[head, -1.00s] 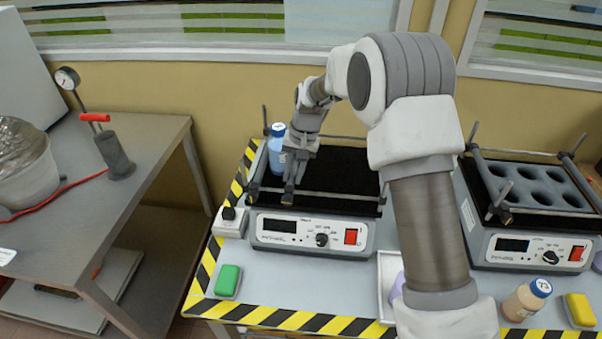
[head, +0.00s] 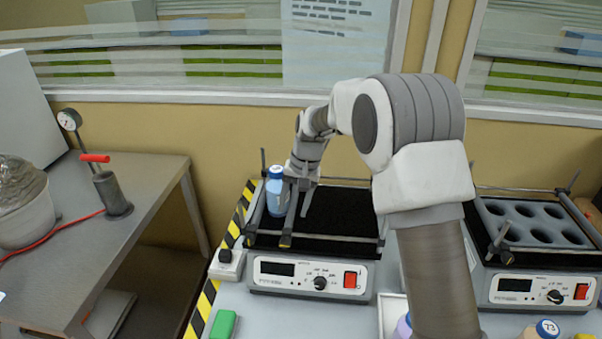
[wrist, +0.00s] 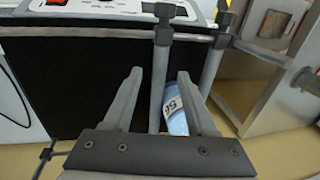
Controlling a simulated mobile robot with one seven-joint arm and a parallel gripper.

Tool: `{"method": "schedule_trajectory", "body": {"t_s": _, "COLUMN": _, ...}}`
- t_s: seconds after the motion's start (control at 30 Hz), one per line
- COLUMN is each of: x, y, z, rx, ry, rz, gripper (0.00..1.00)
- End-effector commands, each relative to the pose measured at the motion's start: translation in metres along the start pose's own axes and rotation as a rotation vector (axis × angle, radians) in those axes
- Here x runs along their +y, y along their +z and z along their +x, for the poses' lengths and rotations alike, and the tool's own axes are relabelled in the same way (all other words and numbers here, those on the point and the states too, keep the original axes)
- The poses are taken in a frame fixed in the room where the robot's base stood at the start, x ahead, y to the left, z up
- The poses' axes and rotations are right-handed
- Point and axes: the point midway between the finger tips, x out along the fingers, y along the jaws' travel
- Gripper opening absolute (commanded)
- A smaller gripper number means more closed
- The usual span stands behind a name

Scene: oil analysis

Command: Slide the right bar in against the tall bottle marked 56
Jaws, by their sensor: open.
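The tall bottle marked 56 (head: 275,192), pale blue with a blue cap, stands at the left of the left shaker's black mat (head: 338,221). Its label shows in the wrist view (wrist: 175,108). The right bar (head: 288,224) runs front to back just right of the bottle; I cannot tell if they touch. In the wrist view the right bar (wrist: 159,88) lies between my open fingers, with part of the bottle beside it. My gripper (head: 298,208) is low over the mat, right of the bottle. The left bar (wrist: 213,62) is on the bottle's other side.
A front cross rail (head: 330,238) spans the shaker above its control panel (head: 310,280). A second shaker with a holed rack (head: 535,222) stands to the right. The mat right of my gripper is clear. A side table (head: 95,240) with a gauge stands at left.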

Motion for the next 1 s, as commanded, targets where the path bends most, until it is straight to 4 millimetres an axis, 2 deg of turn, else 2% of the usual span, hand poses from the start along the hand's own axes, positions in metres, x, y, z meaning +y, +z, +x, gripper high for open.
{"method": "schedule_trajectory", "body": {"t_s": 0.03, "x": 0.0, "y": -0.001, "z": -0.015, "rx": 0.005, "ry": -0.001, "rz": 0.0, "gripper": 0.57}}
{"method": "schedule_trajectory", "body": {"t_s": 0.3, "x": -0.001, "y": -0.001, "z": -0.081, "rx": 0.004, "ry": -0.002, "rz": 0.0, "gripper": 0.57}}
{"method": "schedule_trajectory", "body": {"t_s": 0.5, "x": -0.001, "y": 0.0, "z": -0.118, "rx": 0.001, "ry": -0.001, "rz": 0.0, "gripper": 0.57}}
{"method": "schedule_trajectory", "body": {"t_s": 0.7, "x": -0.001, "y": 0.0, "z": -0.135, "rx": 0.001, "ry": 0.0, "rz": -0.001, "gripper": 0.57}}
{"method": "schedule_trajectory", "body": {"t_s": 1.0, "x": 0.0, "y": 0.0, "z": -0.136, "rx": -0.001, "ry": 0.0, "rz": 0.0, "gripper": 0.57}}
